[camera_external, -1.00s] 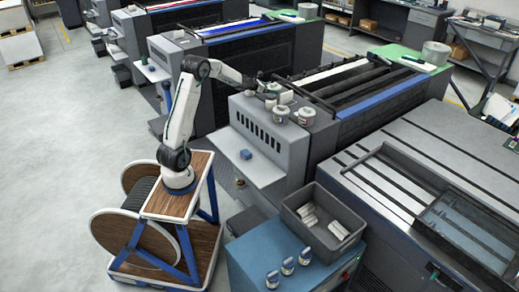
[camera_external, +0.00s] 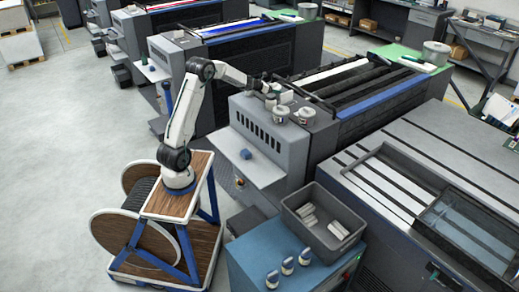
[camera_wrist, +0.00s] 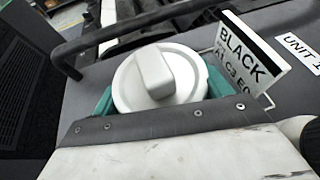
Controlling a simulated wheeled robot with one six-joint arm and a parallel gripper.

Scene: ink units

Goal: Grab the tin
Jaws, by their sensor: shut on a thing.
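The tin (camera_wrist: 183,72) shows in the wrist view as a round pale grey lid with a raised bar-shaped knob. My gripper (camera_wrist: 160,92) has a teal finger pad on each side of it and is shut on it.
A card reading BLACK (camera_wrist: 243,58) stands right behind the tin, and a dark rail (camera_wrist: 130,25) runs behind. Two similar tins (camera_external: 280,115) (camera_external: 307,116) stand close by on the unit. A grey crate (camera_external: 345,213) and several small bottles are on the blue cabinet (camera_external: 245,258).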

